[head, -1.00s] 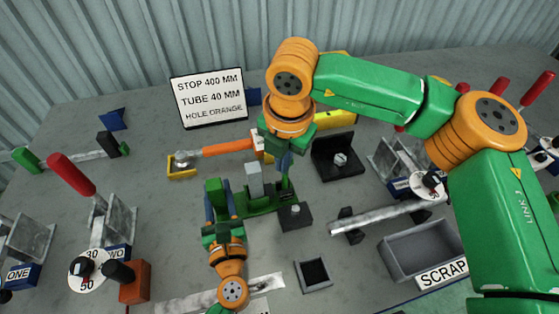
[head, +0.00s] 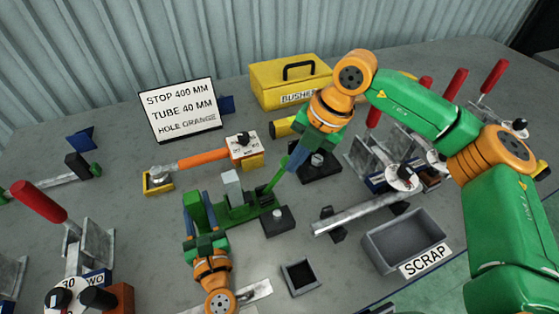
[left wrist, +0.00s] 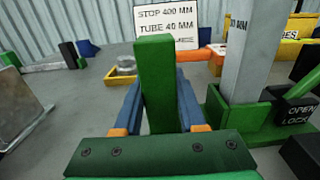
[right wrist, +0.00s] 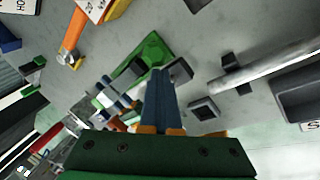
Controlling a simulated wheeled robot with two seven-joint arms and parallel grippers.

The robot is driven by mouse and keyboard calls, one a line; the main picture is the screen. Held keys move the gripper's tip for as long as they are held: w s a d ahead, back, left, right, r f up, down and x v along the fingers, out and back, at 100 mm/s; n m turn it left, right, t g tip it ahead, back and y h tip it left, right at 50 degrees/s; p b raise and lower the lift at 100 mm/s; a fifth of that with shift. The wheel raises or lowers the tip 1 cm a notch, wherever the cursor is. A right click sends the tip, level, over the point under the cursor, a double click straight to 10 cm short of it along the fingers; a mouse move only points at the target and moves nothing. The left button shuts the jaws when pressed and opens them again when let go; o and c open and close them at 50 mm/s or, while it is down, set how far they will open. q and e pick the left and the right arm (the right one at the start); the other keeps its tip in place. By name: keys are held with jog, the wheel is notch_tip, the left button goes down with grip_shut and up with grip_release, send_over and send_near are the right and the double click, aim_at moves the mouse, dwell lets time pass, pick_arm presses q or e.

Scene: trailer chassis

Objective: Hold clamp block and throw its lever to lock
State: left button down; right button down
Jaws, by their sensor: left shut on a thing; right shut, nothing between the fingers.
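The green clamp block (head: 240,212) stands on the table with a pale grey post (head: 232,183) on it. My left gripper (head: 192,212) is shut on its green upright at the left end, which stands between the fingers in the left wrist view (left wrist: 154,85). The green lever (head: 275,180) leans up to the right; its lower part shows beside the OPEN and LOCK label (left wrist: 298,112) in the left wrist view. My right gripper (head: 297,158) is shut and empty, its blue fingers at the lever's upper end. I cannot tell whether they touch.
A black block (head: 278,222) sits right of the clamp. Behind are an orange-handled tool (head: 203,158), the instruction sign (head: 180,110) and a yellow bushes box (head: 290,82). A metal tube (head: 360,212) and the scrap bin (head: 405,240) lie to the right. A small dark tray (head: 300,277) is in front.

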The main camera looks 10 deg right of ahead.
jog(key=d+f+y, duration=0.2)
jog(key=w+d+f, duration=0.1)
jog(key=d, duration=0.1)
jog(key=shift+g+y, duration=0.3)
jog(key=shift+y, duration=0.1)
jog(key=shift+s+a, duration=0.1)
jog(key=shift+a, duration=0.1)
jog(key=shift+s+a+f, duration=0.15)
jog(key=shift+a, duration=0.5)
jog(key=s+d+r, duration=0.3)
jog(key=d+r, duration=0.4)
jog(key=r, duration=0.1)
jog(key=shift+d+r, duration=0.15)
jog(key=shift+d, duration=0.15)
